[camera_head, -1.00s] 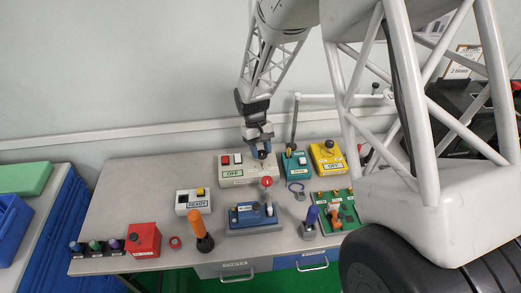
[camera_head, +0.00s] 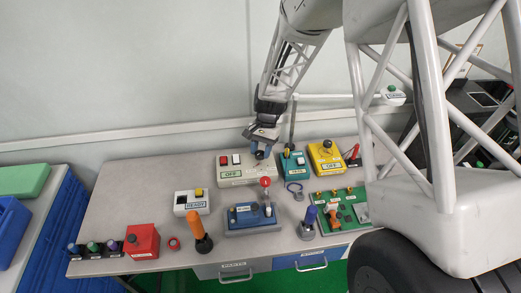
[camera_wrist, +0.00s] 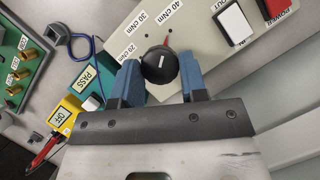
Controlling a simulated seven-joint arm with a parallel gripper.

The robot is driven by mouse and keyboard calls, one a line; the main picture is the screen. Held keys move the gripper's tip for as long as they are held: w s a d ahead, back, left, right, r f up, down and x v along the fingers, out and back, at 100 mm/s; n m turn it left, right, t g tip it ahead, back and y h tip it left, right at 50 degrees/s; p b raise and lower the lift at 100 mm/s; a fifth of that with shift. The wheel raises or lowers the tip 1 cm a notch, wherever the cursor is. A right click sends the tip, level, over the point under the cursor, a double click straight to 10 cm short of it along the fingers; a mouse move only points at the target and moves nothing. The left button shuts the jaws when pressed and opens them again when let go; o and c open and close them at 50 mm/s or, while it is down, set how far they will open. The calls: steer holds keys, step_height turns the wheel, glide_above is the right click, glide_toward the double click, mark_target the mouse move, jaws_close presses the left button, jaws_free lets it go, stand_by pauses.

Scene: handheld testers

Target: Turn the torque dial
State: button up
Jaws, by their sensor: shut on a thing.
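The torque dial (camera_wrist: 160,65) is a round black knob with a short white mark on top, on a pale tester box (camera_head: 235,181). Printed labels 20, 30 and 40 cNm lie around the dial in the wrist view, with a small red pointer at its edge beside the 40 cNm label. My gripper (camera_head: 262,146) is over the right part of the box, its blue fingers on opposite sides of the dial, shut on it. In the head view the fingers hide part of the dial.
The box carries a red and a white button (camera_head: 236,159). A teal PASS tester (camera_head: 293,172) and a yellow OFF tester (camera_head: 326,160) stand close to the right. A red-knobbed lever on a blue fixture (camera_head: 250,222) stands in front.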

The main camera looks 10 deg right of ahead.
steer(key=shift+m, duration=0.5)
steer(key=o, duration=0.9)
steer(key=shift+r, duration=0.1)
steer(key=shift+v, duration=3.75)
steer(key=shift+d, duration=0.2)
